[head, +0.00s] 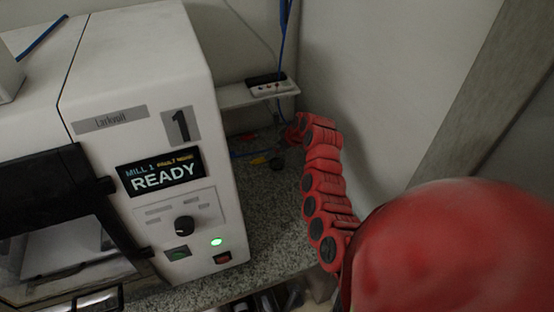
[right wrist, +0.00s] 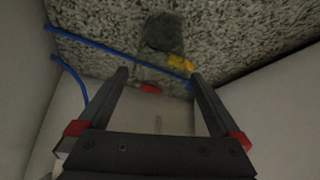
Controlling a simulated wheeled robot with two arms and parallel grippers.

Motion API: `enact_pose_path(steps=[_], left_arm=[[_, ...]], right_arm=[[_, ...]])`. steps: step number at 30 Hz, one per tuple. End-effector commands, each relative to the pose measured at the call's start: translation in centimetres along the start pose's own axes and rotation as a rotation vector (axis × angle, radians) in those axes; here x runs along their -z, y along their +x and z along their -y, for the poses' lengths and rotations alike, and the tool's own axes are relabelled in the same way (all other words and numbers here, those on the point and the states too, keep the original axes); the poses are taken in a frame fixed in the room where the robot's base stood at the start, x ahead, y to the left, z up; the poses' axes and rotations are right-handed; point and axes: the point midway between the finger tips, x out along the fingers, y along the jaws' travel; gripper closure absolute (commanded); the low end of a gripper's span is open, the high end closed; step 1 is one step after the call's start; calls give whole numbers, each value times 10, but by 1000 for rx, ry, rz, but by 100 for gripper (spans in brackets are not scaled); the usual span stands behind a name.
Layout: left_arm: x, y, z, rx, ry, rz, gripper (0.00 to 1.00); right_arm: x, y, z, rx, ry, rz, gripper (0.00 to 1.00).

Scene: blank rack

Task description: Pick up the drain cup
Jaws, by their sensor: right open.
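A small dark round thing (head: 276,163), which looks like the drain cup, sits on the speckled counter between the white machine and the wall. In the right wrist view a dark, blurred shape (right wrist: 163,32) lies beyond the fingertips; it seems to be the same thing. My right gripper (right wrist: 159,74) is open, with nothing between its fingers, and is apart from that shape. In the head view my red right arm reaches to the back of the counter, and its gripper is small and dark there. My left gripper is not in view.
The white mill (head: 150,110) with a READY display stands left of the arm. A yellow piece (right wrist: 181,62), a red piece (right wrist: 150,88) and a blue cable (right wrist: 120,52) lie near the fingers. A shelf (head: 258,92) with a power strip is above. The wall is close on the right.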

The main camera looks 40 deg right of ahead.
Motion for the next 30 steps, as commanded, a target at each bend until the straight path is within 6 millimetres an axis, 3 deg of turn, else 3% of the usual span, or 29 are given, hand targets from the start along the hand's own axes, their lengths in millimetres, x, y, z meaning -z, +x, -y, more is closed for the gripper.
enact_pose_path(steps=[5, 12, 24, 25, 26, 30], left_arm=[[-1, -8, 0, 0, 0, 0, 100], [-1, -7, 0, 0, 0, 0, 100], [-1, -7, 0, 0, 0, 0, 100], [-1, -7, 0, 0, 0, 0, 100], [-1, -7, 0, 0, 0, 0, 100], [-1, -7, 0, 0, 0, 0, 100]], right_arm=[[-1, 18, -1, -1, -1, 2, 0], [0, 19, 0, -1, 0, 1, 0], [0, 19, -1, -1, 0, 0, 70], [0, 19, -1, -1, 0, 0, 71], [0, 19, 0, -1, 0, 0, 80], [0, 19, -1, -1, 0, 0, 80]])
